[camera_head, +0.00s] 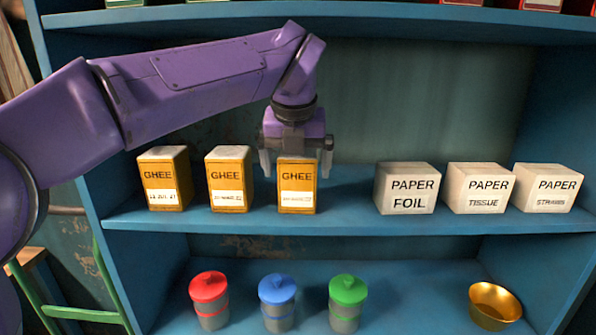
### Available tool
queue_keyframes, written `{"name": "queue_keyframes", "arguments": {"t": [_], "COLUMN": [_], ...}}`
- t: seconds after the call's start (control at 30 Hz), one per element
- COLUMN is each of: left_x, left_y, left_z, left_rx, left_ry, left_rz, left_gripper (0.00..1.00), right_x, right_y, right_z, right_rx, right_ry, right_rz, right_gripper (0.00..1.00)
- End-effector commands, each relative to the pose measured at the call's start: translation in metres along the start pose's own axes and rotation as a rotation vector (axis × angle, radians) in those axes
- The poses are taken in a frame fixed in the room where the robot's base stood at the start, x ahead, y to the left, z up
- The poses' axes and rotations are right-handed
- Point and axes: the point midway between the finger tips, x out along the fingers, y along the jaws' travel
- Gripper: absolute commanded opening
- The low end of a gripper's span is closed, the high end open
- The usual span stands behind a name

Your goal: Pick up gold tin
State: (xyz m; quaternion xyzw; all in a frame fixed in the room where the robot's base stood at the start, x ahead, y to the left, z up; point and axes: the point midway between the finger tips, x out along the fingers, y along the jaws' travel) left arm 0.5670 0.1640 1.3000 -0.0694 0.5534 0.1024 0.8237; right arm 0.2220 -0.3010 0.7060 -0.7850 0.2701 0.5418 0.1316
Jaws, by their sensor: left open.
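Three gold tins labelled GHEE stand upright in a row on the middle shelf: a left one (165,180), a middle one (229,180) and a right one (297,187). My left gripper (296,163) is open, pointing down over the right tin. One finger shows to each side of that tin's top, and the fingers look apart from it. Exact depth between fingers and tin is hard to tell. My right gripper is not in view.
White boxes marked PAPER FOIL (407,188), PAPER TISSUE (479,188) and PAPER STRAWS (546,188) stand on the right of the blue shelf (350,222). Below are red-lidded (209,300), blue-lidded (277,302) and green-lidded (346,303) canisters and a gold bowl (494,306).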

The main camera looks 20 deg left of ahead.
Motion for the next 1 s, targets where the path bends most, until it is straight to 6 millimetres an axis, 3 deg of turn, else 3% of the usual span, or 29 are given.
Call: {"name": "queue_keyframes", "arguments": {"t": [0.03,0.1,0.23,0.5,0.7,0.73,1.0], "left_x": [-0.002,0.01,0.033,0.037,0.037,0.037,0.035], "left_y": [-0.001,-0.001,-0.001,-0.001,-0.001,-0.001,-0.001], "left_z": [0.013,0.022,0.019,0.019,0.019,0.019,0.02], "left_rx": [0.0,0.003,0.003,0.002,0.002,0.002,0.002], "left_ry": [0.002,0.003,0.001,-0.001,-0.001,-0.001,-0.003], "left_rz": [0.001,0.002,0.0,-0.001,-0.001,-0.001,-0.002], "left_gripper": [1.0,1.0,1.0,1.0,0.35,0.28,0.28], "right_x": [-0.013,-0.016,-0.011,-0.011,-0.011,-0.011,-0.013], "right_y": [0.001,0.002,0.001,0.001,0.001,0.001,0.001], "right_z": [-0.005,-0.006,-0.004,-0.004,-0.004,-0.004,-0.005], "right_rx": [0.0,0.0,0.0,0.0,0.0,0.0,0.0], "right_ry": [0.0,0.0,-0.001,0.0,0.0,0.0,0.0], "right_rz": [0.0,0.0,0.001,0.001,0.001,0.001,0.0], "right_gripper": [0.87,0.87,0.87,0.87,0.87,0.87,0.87]}}
